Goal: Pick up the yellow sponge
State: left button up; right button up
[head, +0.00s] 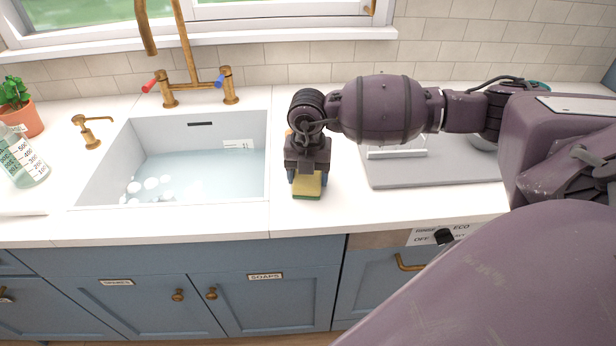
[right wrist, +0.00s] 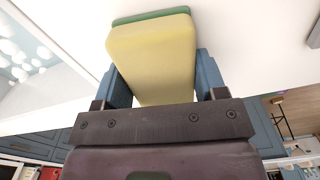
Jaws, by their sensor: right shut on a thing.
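The yellow sponge (head: 307,186) has a green layer on one side. It is at the counter just right of the sink, below my right gripper (head: 307,180). In the right wrist view the sponge (right wrist: 155,55) sits between the two blue fingers of the right gripper (right wrist: 165,75), which are shut on its sides. The gripper points down, and its body hides the sponge's upper part in the head view. I cannot tell whether the sponge touches the counter. My left gripper is not in view.
The sink (head: 190,180) holds water and suds, left of the sponge. A brass tap (head: 190,85) and soap dispenser (head: 91,130) stand around it. A grey drying mat (head: 430,175) lies to the right, partly behind my arm. A bottle (head: 22,160) and potted plant (head: 25,118) stand far left.

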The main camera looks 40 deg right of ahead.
jog(key=shift+r, duration=0.15)
notch_tip(320, 180, up, 20)
jog(key=p, duration=0.1)
dwell(0.3)
